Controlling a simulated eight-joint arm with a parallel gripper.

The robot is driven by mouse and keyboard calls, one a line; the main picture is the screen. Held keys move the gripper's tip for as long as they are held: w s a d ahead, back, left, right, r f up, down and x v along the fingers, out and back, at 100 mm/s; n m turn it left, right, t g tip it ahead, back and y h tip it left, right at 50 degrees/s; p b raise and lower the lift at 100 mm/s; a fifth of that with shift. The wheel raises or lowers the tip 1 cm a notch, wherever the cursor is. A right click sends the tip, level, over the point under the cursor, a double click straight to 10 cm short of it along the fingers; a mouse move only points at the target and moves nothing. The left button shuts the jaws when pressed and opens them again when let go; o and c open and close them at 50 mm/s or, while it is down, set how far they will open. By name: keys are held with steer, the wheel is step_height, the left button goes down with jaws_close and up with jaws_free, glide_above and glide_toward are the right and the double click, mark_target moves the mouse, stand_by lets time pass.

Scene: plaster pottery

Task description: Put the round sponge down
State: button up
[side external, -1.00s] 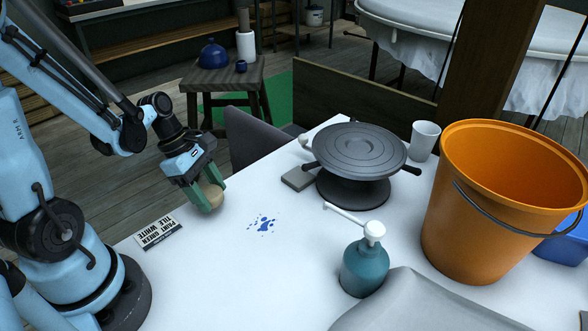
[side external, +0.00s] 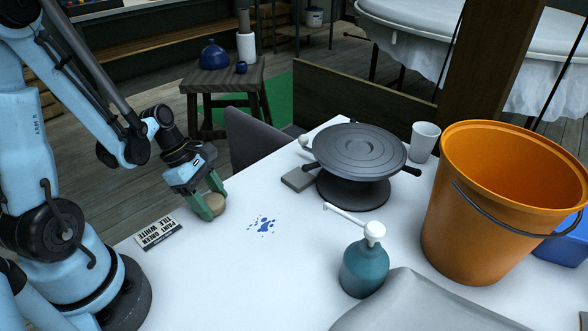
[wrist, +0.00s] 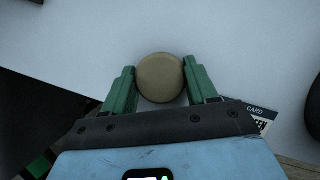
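The round sponge (side external: 217,204) is a tan disc low at the table's left side, seemingly at the white tabletop; I cannot tell for sure whether it rests on it. My gripper (side external: 215,202) points down at it, with one green finger on each side. In the wrist view the sponge (wrist: 160,78) fills the space between the fingertips (wrist: 160,80), with no clear gap on either side. The gripper looks shut on it.
A lettered card (side external: 157,233) lies left of the sponge and blue paint splashes (side external: 264,225) lie to its right. Farther right are a grey block (side external: 298,179), a dark turntable (side external: 358,155), a teal pump bottle (side external: 365,267), a white cup (side external: 423,142) and an orange bucket (side external: 490,220).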

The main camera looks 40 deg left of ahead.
steer(key=o, duration=0.4)
steer(key=shift+w+f, duration=0.1)
steer(key=shift+f, duration=0.3)
steer(key=shift+r, duration=0.35)
steer(key=shift+o, duration=0.2)
steer(key=v, duration=1.2)
steer(key=shift+d+r, duration=0.15)
steer(key=shift+d, duration=0.05)
steer(key=m+t+y, duration=0.1)
steer(key=m+y, duration=0.2)
steer(key=m, duration=0.9)
glide_above(215, 200)
steer(key=w+d+r+m+t+y, duration=0.1)
steer(key=d+m+t, duration=0.3)
steer(key=m, duration=0.7)
steer(key=shift+w+d+r, duration=0.5)
steer(key=shift+d+r, duration=0.1)
steer(key=shift+r, duration=0.15)
